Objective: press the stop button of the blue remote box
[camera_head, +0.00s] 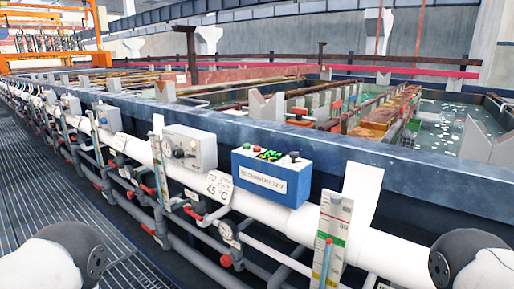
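The blue remote box (269,188) sits upright near the middle of the view, beside the thick white pipe. A white label strip with printed text runs along its front face. Which of these is the stop button is too small to tell. Rounded parts of my two arms show at the bottom left and bottom right corners, both apart from the box. Neither gripper is in view.
A grey control box (189,148) stands left of the blue box. A white pipe (370,247) runs along the tank edge, with valves and thinner pipes below. A scaled gauge plate (333,235) stands in front at right. Grated walkway (30,190) lies at left.

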